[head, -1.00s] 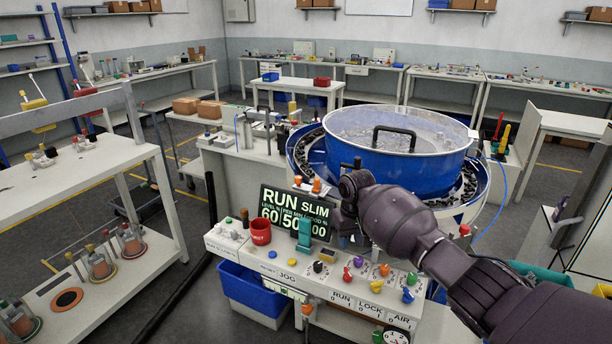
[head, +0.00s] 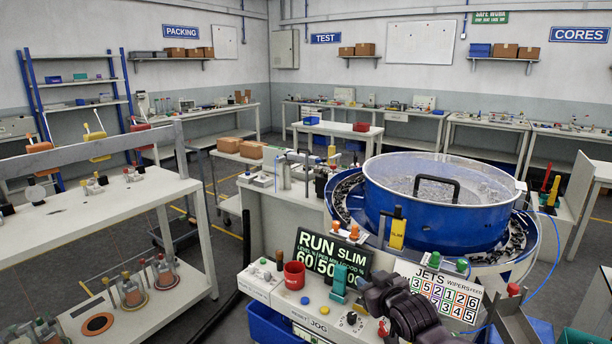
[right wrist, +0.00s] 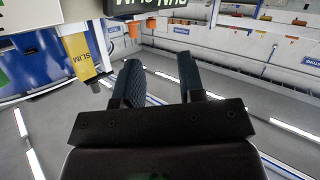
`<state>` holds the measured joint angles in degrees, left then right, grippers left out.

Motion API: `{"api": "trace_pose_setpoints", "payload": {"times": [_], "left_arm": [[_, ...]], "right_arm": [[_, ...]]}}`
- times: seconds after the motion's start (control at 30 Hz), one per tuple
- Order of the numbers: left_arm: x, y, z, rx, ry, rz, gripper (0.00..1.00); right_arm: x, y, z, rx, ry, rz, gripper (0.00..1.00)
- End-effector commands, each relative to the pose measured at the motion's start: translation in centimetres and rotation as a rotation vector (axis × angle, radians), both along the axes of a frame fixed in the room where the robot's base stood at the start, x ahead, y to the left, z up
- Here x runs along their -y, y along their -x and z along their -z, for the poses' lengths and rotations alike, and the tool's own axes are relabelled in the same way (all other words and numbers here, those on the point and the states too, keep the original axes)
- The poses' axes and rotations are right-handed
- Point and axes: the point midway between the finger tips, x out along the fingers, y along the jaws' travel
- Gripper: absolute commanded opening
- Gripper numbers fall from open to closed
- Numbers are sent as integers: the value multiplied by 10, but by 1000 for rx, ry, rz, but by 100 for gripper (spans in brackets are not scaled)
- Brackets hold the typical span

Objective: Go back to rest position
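My right gripper (right wrist: 160,82) shows in the right wrist view with its two dark fingers apart and nothing between them. In the head view my right gripper and wrist (head: 392,305) are low in front, over the control panel (head: 318,312). Whether they touch the panel I cannot tell. The blue bowl feeder (head: 425,228) with its clear lid and black handle stands behind them. My left gripper is not in view.
A display board (head: 332,258) reading RUN SLIM and a red cup (head: 294,275) stand on the panel. A yellow SLIM tag (head: 397,234) stands before the bowl; it also shows in the right wrist view (right wrist: 80,58). A white shelf bench (head: 80,222) is at left.

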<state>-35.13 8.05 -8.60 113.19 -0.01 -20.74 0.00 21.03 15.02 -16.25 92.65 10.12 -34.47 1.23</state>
Motion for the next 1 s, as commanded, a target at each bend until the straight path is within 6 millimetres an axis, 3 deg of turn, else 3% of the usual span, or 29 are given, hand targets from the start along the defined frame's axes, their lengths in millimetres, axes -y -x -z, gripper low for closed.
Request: {"api": "trace_pose_setpoints", "payload": {"times": [0.03, 0.47, 0.8, 1.0], "left_arm": [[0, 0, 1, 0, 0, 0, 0], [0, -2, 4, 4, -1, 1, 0], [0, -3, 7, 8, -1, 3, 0], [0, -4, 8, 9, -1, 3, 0]], "right_arm": [[6, 17, 11, 18, -12, 11, 36], [64, 150, 80, 80, -45, 140, 36], [110, 275, 160, -105, -40, 279, 36], [122, 337, 203, -230, -35, 331, 36]]}}
